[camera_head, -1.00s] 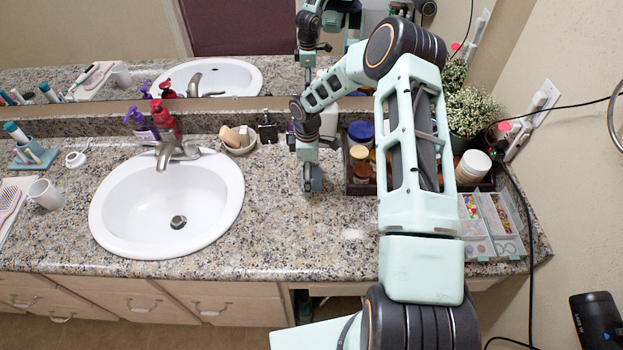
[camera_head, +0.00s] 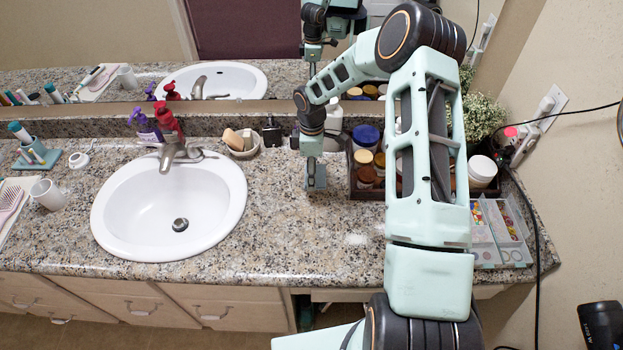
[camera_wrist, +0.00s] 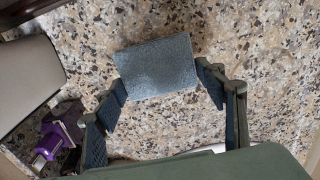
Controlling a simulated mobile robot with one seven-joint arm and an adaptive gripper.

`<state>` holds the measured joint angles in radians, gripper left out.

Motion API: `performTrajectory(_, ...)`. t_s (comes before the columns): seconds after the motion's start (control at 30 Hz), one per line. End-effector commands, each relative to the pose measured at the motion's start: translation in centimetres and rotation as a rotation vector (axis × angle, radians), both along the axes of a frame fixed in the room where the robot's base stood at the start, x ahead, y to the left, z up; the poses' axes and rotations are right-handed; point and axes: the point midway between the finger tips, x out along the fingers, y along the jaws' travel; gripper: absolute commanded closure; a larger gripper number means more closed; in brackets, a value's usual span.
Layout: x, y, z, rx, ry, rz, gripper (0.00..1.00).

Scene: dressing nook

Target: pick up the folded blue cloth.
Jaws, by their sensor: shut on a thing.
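The folded blue cloth (camera_wrist: 157,67) is a small grey-blue block in the wrist view, between the two fingers of my gripper (camera_wrist: 161,80). The fingers are shut on its left and right sides. In the head view my gripper (camera_head: 314,180) points down over the counter between the sink and the dark tray, and the cloth (camera_head: 318,178) shows small at its tip. I cannot tell how far the cloth is above the counter.
The white sink (camera_head: 140,213) is to the left. A dark tray (camera_head: 368,194) of jars stands close on the right, partly behind my arm. A clear case (camera_head: 487,255) is farther right. The speckled counter (camera_head: 300,240) in front of the gripper is clear.

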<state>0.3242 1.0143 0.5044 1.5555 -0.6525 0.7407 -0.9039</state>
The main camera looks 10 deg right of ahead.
Motion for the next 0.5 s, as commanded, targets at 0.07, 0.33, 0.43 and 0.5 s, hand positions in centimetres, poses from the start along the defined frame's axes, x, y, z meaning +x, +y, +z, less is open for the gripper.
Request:
performTrajectory(0.07,-1.4,-0.1,1.4,-0.003,0.003,0.001,0.55)
performTrajectory(0.33,-5.9,-0.2,5.8,-0.003,0.003,0.001,0.55)
performTrajectory(0.43,-8.0,-0.2,6.7,-0.003,0.004,0.0,0.55)
performTrajectory(0.5,-9.3,-0.3,7.3,-0.004,0.003,0.0,0.55)
